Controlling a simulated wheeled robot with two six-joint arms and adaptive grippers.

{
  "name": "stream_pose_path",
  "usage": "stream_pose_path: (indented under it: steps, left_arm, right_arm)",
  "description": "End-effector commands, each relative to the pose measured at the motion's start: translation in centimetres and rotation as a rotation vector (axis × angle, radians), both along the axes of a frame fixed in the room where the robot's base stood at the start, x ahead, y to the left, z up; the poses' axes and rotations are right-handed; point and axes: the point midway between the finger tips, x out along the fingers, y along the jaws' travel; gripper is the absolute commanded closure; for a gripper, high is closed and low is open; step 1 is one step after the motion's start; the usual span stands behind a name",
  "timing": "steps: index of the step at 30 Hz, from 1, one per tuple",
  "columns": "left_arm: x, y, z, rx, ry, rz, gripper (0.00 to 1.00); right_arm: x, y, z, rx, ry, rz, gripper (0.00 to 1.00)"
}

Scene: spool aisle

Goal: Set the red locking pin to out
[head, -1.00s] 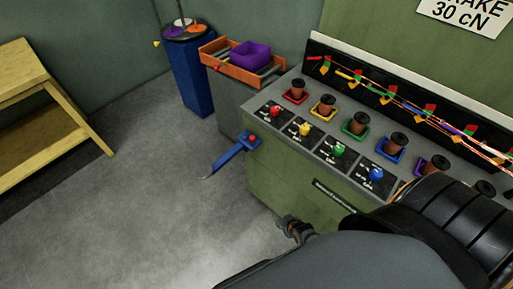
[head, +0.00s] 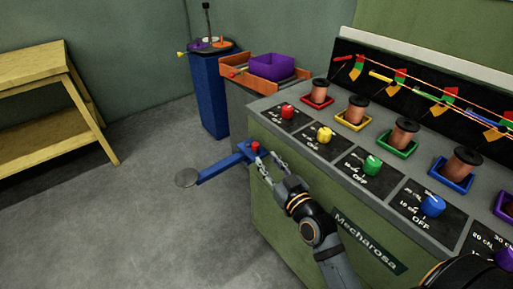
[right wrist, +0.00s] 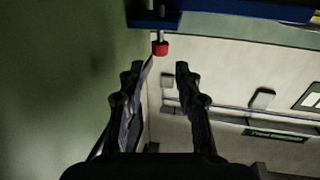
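The red locking pin (head: 255,147) has a small red knob and stands on a blue bracket (head: 238,157) at the near left end of the green bench. In the right wrist view the red knob (right wrist: 160,48) hangs under the blue bracket (right wrist: 235,12), beyond the gap between my fingertips. My right gripper (head: 268,165) is open beside the pin, close below and right of it in the head view. In the right wrist view its fingers (right wrist: 158,78) are apart with nothing between them. My left gripper is not in view.
The green bench (head: 285,200) carries coloured knobs, such as a red knob (head: 288,111), and spools in coloured trays. A wooden table (head: 50,110) is at left. The floor (head: 120,215) between is clear.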

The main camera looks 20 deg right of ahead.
Motion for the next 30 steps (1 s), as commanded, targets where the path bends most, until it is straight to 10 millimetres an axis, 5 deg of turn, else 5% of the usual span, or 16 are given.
stream_pose_path:
  steps: [12, 23, 30]
  left_arm:
    - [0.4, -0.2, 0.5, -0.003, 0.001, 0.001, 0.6]
    - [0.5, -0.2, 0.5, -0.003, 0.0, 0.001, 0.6]
    - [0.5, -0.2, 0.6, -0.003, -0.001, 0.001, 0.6]
  right_arm:
    - [7.6, 1.2, 0.0, 0.001, -0.001, 0.0, 0.67]
    - [8.3, 1.3, 0.0, 0.0, 0.001, 0.0, 0.67]
    - [8.3, 1.3, 0.0, 0.0, 0.001, 0.0, 0.99]
